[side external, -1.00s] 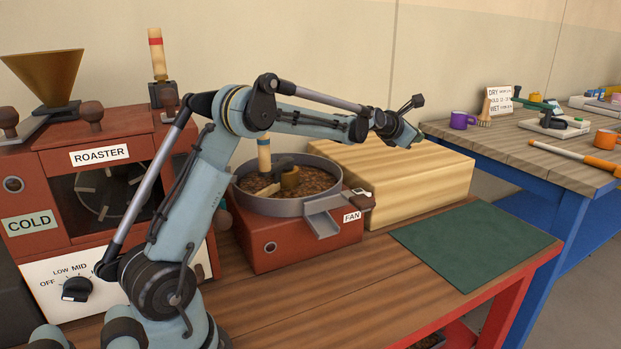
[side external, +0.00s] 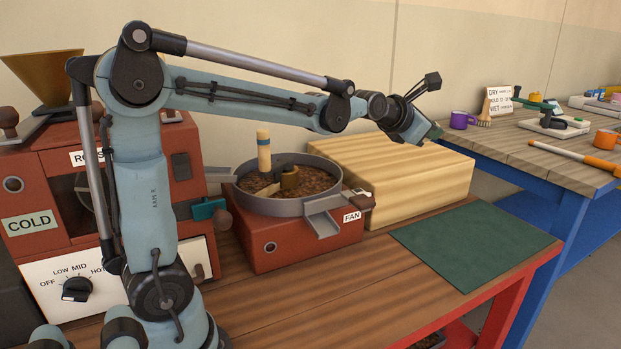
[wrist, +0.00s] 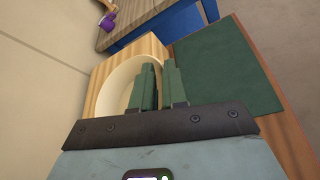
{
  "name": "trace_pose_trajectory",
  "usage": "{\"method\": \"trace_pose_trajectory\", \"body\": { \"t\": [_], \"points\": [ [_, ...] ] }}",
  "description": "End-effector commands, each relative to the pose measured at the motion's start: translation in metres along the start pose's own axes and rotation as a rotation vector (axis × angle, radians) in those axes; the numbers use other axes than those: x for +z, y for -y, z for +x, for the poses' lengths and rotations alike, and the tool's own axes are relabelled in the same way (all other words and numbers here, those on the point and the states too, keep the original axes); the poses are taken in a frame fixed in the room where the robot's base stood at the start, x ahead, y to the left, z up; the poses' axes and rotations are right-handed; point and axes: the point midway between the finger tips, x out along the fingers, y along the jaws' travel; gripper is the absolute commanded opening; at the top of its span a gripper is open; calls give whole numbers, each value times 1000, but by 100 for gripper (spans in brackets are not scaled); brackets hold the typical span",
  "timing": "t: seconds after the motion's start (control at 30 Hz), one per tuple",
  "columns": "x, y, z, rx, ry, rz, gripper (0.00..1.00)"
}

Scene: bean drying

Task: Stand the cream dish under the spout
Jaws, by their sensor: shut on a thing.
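The cream dish (wrist: 120,84) shows in the wrist view, over the pale wooden block and partly hidden by my fingers. My gripper (wrist: 162,70) has its two green fingers at the dish's right side, shut on its rim. In the side view my gripper (side external: 437,132) is above the right end of the block, and I cannot make out the dish there. The grey spout (side external: 322,223) juts from the front of the round cooling tray (side external: 240,201), to the left of my gripper. No dish shows under it.
The pale wooden block (side external: 420,178) stands right of the red fan base (side external: 300,248). A green mat (side external: 475,243) lies bare at the table's right. The table (side external: 340,290) is clear in front of the spout. A purple mug (side external: 459,121) stands on the blue bench behind.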

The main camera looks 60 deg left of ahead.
Motion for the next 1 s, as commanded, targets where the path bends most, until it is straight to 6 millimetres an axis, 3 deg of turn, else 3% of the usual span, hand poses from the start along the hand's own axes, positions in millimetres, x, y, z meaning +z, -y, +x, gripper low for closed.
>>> {"method": "trace_pose_trajectory", "body": {
  "t": [0.27,0.6,0.8,1.0],
  "points": [
    [-16,39,-64,-46,21,19,0],
    [-58,83,-126,-97,44,41,0],
    [-78,99,-144,-117,52,49,0],
    [-85,103,-149,-123,55,51,0]
  ]
}}
